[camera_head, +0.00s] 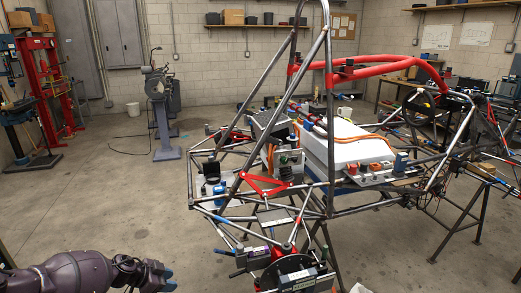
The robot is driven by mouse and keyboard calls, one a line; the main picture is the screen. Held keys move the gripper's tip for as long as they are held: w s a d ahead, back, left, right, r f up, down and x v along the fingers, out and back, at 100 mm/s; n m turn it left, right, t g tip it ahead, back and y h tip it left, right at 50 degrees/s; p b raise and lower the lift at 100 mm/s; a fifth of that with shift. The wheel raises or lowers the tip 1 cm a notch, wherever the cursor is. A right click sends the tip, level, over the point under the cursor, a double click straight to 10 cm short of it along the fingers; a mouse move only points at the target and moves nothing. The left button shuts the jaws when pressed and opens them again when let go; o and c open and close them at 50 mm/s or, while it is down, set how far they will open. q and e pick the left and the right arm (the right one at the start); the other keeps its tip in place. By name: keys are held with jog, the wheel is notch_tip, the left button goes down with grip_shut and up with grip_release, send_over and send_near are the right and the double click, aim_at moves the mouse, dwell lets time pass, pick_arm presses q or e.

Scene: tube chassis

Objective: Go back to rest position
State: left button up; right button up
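My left arm comes in at the bottom left, dark purple, stretched low to the right. Its gripper (168,277) has bluish tips and hangs over the bare floor, left of the tube chassis (331,130) and apart from it. The gripper is small and seen from behind, so I cannot tell whether it is open or shut. Nothing held shows in it. I do not make out my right gripper in the picture.
The tube chassis, with a white box (345,147) and red tubes (370,65), stands on trestles at centre and right. A red press (62,85) stands far left, a grey machine (162,110) behind. Concrete floor (110,190) between is clear.

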pick_arm(q)
jog(key=w+d+r+m+t+h, duration=0.1)
jog(key=d+r+m+t, duration=0.15)
jog(key=d, duration=0.35)
jog(key=w+d+r+m+t+h, duration=0.1)
jog(key=d+r+m, duration=0.1)
jog(key=d+r, duration=0.3)
jog(key=s+d+r+n+t, duration=0.3)
jog(key=s+d+r+t, duration=0.1)
jog(key=s+d, duration=0.5)
jog(key=s+a+f+n+t+y, duration=0.25)
jog(key=s+a+n+y, duration=0.45)
jog(key=s+a+n, duration=0.45)
jog(key=s+a+f+g+y, duration=0.1)
jog(key=s+a+f, duration=0.2)
jog(key=s, duration=0.4)
jog(key=s+a+f+n+g+y, duration=0.1)
jog(key=s+a+f+g, duration=0.1)
jog(key=s+a+f, duration=0.2)
jog(key=s+f, duration=0.1)
jog(key=s, duration=0.2)
jog(key=shift+s+a+g, duration=0.2)
jog(key=shift+s+g, duration=0.1)
pick_arm(e)
jog(key=shift+s+f, duration=0.2)
jog(key=shift+s, duration=0.2)
